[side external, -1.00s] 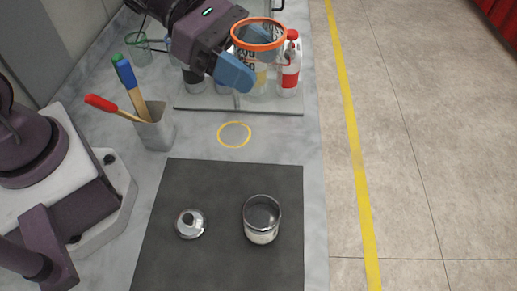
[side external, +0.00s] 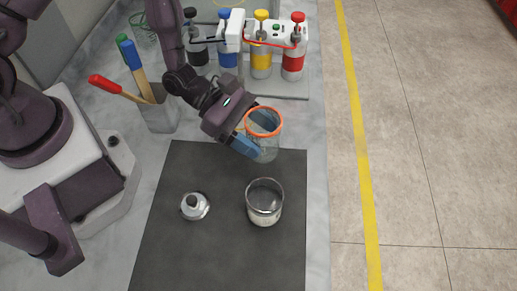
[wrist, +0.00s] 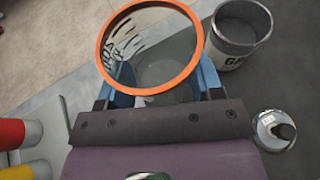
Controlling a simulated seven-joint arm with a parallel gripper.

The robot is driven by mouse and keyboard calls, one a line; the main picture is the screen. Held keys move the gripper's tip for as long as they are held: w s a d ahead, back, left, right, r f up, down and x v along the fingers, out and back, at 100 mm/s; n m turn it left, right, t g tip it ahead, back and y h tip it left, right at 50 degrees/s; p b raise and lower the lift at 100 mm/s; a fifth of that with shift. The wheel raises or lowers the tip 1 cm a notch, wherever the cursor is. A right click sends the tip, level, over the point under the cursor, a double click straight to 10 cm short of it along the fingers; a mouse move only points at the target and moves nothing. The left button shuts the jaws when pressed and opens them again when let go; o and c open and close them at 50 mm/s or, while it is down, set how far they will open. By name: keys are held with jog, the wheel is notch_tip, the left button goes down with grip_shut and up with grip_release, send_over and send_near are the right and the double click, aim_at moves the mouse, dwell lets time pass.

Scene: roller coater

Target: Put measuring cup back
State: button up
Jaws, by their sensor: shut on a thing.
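The measuring cup (side external: 264,148) is clear with an orange rim. My gripper (side external: 254,140) is shut on it, with blue fingers on either side, and holds it upright or nearly so above the far edge of the dark mat (side external: 180,250). In the wrist view the cup's orange rim (wrist: 104,50) faces the camera between the fingers, and the cup looks empty. A yellow ring with a grey disc, seen earlier on the counter, is now hidden behind my arm and the cup.
A metal can (side external: 264,203) stands on the mat just in front of the cup. A small silver lidded piece (side external: 194,206) sits left of it. Pump bottles (side external: 261,58) with coloured bands stand on a rack behind. A holder (side external: 160,112) with coloured-handled tools is at left.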

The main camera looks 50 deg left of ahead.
jog(key=shift+f, duration=2.6)
jog(key=shift+f, duration=0.15)
jog(key=o, duration=1)
jog(key=shift+o, duration=0.2)
